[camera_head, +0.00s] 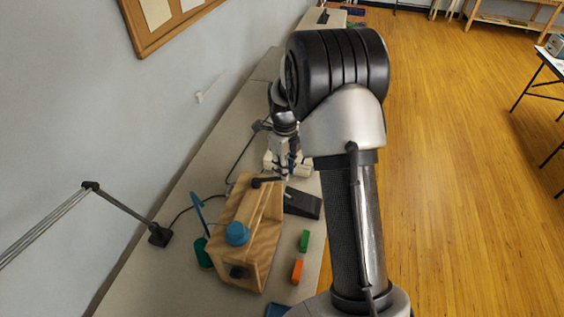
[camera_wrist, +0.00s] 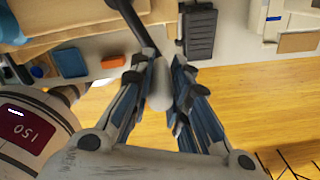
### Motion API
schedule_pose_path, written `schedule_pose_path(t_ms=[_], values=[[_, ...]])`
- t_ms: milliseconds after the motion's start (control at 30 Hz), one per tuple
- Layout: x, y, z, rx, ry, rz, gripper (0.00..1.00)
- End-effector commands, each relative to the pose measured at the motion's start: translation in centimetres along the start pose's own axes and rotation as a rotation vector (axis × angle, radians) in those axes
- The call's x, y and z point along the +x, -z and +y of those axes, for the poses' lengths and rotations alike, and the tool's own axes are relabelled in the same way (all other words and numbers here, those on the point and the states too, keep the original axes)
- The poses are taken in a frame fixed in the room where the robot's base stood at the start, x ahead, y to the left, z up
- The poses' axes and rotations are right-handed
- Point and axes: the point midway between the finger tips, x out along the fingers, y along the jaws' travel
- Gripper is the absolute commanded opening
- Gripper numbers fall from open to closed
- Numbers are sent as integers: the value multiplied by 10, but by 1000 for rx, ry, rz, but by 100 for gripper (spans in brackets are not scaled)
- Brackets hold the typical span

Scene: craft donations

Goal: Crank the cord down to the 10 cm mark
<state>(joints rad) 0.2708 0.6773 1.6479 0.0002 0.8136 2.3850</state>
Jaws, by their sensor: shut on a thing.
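The wooden crank rig (camera_head: 262,240) stands on the long bench, with a blue round piece (camera_head: 237,233) on its top. Its dark crank arm (camera_head: 266,181) shows at the far end, and also in the wrist view (camera_wrist: 133,22). A pale grey crank handle (camera_wrist: 160,86) sits at the end of that arm. My gripper (camera_head: 285,170) is at the far end of the rig; in the wrist view its fingers (camera_wrist: 163,95) are shut on the handle from both sides. I cannot make out the cord or the 10 cm mark.
A black tray-like item (camera_head: 302,204) lies right of the rig. A green block (camera_head: 304,240) and an orange block (camera_head: 297,270) lie near the bench's right edge. A teal cup (camera_head: 202,252) and a lamp base (camera_head: 160,235) stand left. Open wooden floor lies right.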

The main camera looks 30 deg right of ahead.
Motion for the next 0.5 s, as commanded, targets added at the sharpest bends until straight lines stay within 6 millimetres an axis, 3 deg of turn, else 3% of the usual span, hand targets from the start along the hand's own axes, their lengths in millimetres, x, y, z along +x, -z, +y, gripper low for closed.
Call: schedule_pose_path(t_ms=[500], values=[[2,22,41,23,-6,7,0]])
